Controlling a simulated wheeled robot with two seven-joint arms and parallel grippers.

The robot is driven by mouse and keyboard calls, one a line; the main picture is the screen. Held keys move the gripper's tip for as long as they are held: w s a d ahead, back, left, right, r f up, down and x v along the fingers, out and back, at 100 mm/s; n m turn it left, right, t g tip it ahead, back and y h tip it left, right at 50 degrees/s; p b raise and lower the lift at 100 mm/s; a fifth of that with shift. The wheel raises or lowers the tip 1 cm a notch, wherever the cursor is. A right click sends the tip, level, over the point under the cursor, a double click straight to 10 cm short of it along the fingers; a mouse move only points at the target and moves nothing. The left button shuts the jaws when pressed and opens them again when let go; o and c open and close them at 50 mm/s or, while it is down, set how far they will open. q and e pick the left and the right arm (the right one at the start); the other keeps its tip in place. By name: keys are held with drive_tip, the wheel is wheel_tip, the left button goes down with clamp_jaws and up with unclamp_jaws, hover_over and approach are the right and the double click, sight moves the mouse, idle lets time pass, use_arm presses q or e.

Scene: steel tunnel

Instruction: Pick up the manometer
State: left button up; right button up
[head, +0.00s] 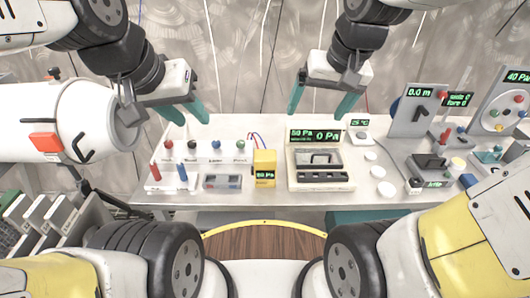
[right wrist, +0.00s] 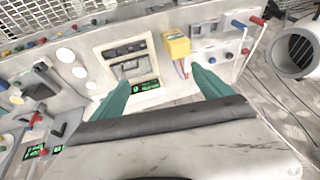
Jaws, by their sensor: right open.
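The manometer appears to be the small yellow box (head: 264,168) with a green "Pa" readout and red and blue leads, upright on the grey table. It also shows in the right wrist view (right wrist: 177,44), above and right of the middle. My right gripper (head: 321,110) is open and empty, with its teal fingers above the table's back edge, behind and to the right of the yellow box. In the right wrist view the box lies beyond the fingertips (right wrist: 162,75), apart from them. My left gripper (head: 186,113) is open and empty above the table's back left part.
A cream instrument case (head: 320,178) with a "Pa" display stands right of the manometer. A grey meter (head: 222,182) and a rack of coloured probes (head: 205,150) are at left. White discs (head: 378,172) and upright panels (head: 412,110) stand at right. A white cylinder (head: 70,120) is far left.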

drive_tip(key=w+a+f+g, duration=0.2)
drive_tip(key=w+a+f, duration=0.3)
drive_tip(key=w+f, duration=0.15)
drive_tip(key=g+h, duration=0.2)
hover_over(265, 154)
wheel_tip(265, 154, down, 9)
drive_tip(key=shift+f, duration=0.15)
drive_tip(key=shift+a+f, duration=0.2)
drive_tip(key=shift+f, duration=0.15)
drive_tip(key=f, duration=0.7)
drive_tip(key=shift+s+d+f, duration=0.1)
drive_tip(key=shift+d+f, duration=0.15)
drive_tip(key=shift+f, duration=0.05)
drive_tip(key=c, duration=1.6)
